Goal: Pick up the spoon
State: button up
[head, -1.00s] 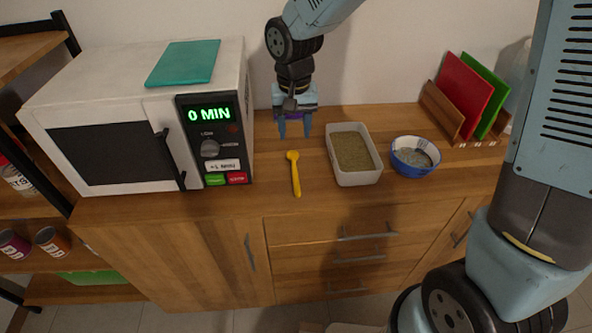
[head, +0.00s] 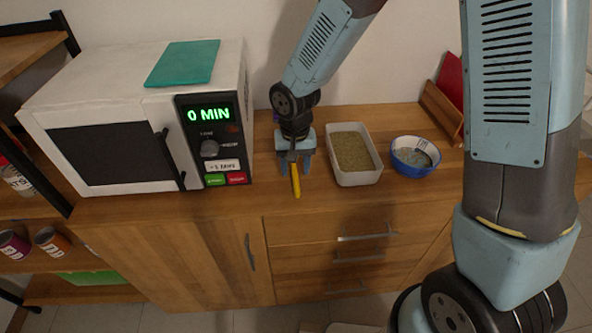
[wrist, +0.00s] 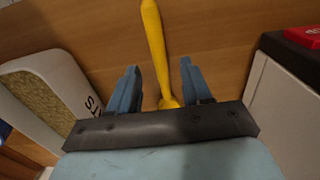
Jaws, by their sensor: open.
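A yellow spoon (head: 296,184) lies on the wooden counter between the microwave and a white container. My gripper (head: 295,168) is above the spoon and covers its bowl end in the head view; the handle shows below the fingers. In the wrist view my gripper (wrist: 158,88) is open, with one blue finger on each side of the spoon (wrist: 155,45). The spoon runs lengthwise between the fingers, apart from both. I cannot tell how far above the counter the fingertips are.
The microwave (head: 110,115) with a teal board (head: 182,63) on top stands to the left. The white container (head: 355,178) of greenish-brown grains and a blue-and-white bowl (head: 414,168) stand to the right. Drawers (head: 340,240) are below the counter.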

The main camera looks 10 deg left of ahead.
jog(key=shift+f, duration=1.05)
jog(key=shift+c, duration=0.4)
grip_shut()
